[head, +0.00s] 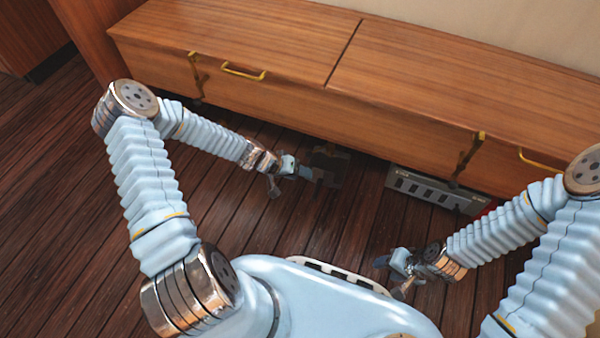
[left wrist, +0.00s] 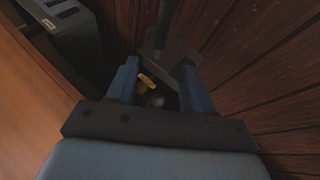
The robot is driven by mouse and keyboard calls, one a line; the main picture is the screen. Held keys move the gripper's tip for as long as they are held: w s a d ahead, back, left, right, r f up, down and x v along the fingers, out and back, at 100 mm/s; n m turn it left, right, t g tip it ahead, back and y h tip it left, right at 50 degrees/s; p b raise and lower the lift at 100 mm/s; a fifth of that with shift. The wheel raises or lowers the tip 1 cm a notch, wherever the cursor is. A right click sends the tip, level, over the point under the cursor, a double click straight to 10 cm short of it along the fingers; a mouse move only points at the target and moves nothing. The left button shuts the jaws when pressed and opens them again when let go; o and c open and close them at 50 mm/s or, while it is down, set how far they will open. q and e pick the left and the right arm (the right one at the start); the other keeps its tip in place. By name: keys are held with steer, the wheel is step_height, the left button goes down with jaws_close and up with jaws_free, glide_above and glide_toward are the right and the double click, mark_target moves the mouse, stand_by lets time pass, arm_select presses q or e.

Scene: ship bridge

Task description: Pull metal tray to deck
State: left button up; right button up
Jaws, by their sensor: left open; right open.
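A dark grey metal piece (head: 328,166), which looks like the metal tray, lies low at the front underside of the wooden cabinet, partly in its shadow. My left gripper (head: 296,176) is open right beside it, at its left. In the left wrist view, dark grey metal (left wrist: 168,56) with an upright part shows just beyond and between the open fingers (left wrist: 160,82). A small yellow piece (left wrist: 147,80) and a rounded grey object (left wrist: 155,100) also show between them; I cannot tell whether the fingers touch anything. My right gripper (head: 391,277) is open and empty above the deck.
The long wooden cabinet (head: 250,50) with yellow handles overhangs a dark gap. A grey slotted box (head: 432,189) sits under its right part and shows in the left wrist view (left wrist: 66,32). A red object (head: 486,209) is beside it. The plank deck (head: 220,245) in front is clear.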

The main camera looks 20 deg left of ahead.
mark_target(318, 181)
arm_select(q)
steer(key=b+x, duration=0.3)
steer(key=x, duration=1)
steer(key=shift+w+d+f, duration=0.1)
steer(key=shift+d+f, duration=0.1)
steer(key=shift+f, duration=0.15)
steer(key=shift+c, duration=0.3)
jaws_close()
